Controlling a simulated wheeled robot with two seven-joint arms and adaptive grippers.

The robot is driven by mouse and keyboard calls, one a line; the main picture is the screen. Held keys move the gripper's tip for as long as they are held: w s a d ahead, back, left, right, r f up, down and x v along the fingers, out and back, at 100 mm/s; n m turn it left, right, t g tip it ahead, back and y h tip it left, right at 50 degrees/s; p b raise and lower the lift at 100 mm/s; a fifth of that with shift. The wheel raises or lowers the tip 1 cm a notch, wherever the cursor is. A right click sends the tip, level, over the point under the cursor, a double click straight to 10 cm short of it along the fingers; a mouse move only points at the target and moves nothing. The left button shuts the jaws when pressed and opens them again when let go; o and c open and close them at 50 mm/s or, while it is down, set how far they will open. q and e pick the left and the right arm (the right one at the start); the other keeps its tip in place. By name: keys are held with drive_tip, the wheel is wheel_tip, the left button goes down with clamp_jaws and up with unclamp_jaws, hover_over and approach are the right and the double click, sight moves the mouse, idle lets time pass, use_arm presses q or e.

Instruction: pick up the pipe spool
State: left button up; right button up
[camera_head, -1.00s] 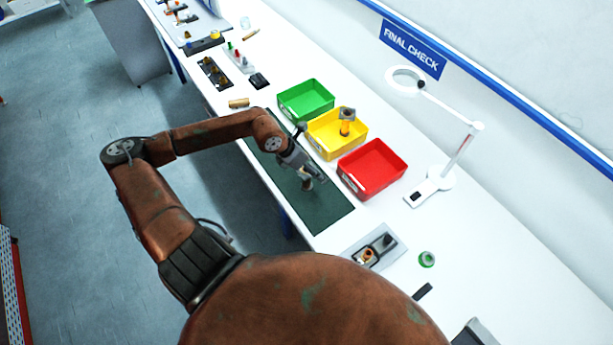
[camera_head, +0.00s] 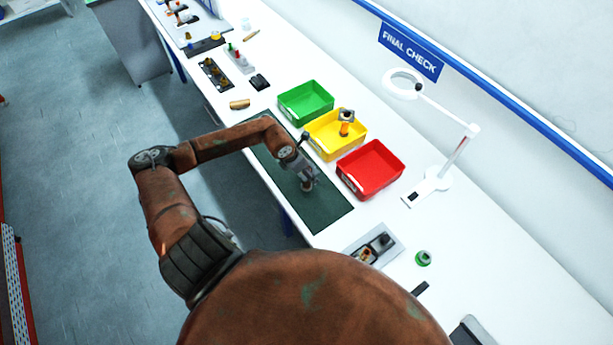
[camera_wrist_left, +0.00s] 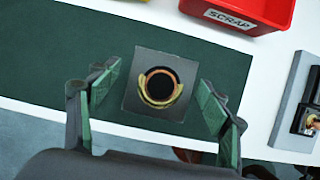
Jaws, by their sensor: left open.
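The pipe spool (camera_wrist_left: 160,86) stands on the dark green mat (camera_wrist_left: 45,62), seen nearly end-on in the left wrist view. It shows a dark square flange with a copper and brass ring around a dark bore. My left gripper (camera_wrist_left: 158,98) is open, with one green-padded finger on each side of the flange and visible gaps between. In the head view, my left gripper (camera_head: 307,179) is above the mat and mostly hides the spool. My right gripper is not in view.
A red bin (camera_head: 370,170) labelled SCRAP, a yellow bin (camera_head: 320,143) holding an orange part with a square flange (camera_head: 346,116), and a green bin (camera_head: 306,104) stand behind the mat. A grey fixture (camera_head: 373,247) lies to the right, and a white magnifier lamp (camera_head: 437,180) stands behind.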

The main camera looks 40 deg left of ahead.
use_arm(q)
drive_tip(key=shift+c, duration=0.7)
drive_tip(key=c, duration=1.6)
drive_tip(key=shift+r, duration=0.1)
drive_tip(key=shift+c, duration=0.4)
